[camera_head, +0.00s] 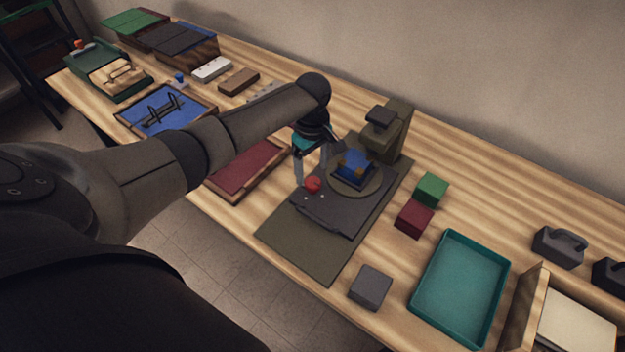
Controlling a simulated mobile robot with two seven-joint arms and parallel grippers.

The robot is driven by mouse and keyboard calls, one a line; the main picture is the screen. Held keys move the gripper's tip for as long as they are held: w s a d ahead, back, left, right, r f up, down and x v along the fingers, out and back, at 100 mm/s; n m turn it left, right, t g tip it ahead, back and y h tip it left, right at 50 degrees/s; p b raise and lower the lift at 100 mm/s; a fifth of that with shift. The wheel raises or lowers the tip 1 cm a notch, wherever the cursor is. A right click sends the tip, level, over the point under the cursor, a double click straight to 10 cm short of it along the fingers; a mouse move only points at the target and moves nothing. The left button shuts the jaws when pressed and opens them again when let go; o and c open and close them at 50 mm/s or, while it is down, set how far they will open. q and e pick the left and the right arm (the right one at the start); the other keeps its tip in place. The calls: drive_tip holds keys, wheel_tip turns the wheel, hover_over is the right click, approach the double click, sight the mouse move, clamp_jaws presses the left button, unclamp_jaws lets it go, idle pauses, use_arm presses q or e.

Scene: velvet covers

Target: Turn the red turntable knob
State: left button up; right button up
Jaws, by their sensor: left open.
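The red turntable knob (313,184) sits at the left corner of the dark turntable base (330,209), which stands on a dark green mat (283,240). A round turntable plate (372,188) on the base carries a blue block with brownish patches (352,165). My left gripper (308,178) points down at the knob. Its fingers are apart, one to the left of the knob and the other behind it. I cannot tell whether they touch it. My right gripper is not in view.
An olive post with an overhanging head (393,131) stands behind the turntable. Green (431,189), dark red (414,218) and grey (370,287) blocks lie to the right, beside a teal tray (447,323). A maroon panel (240,172) lies left, partly under my arm.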

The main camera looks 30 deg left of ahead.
sight(312, 181)
use_arm(q)
drive_tip(key=shift+f+b, duration=0.4)
drive_tip(key=shift+f, duration=1.6)
drive_tip(key=shift+c, duration=0.3)
clamp_jaws()
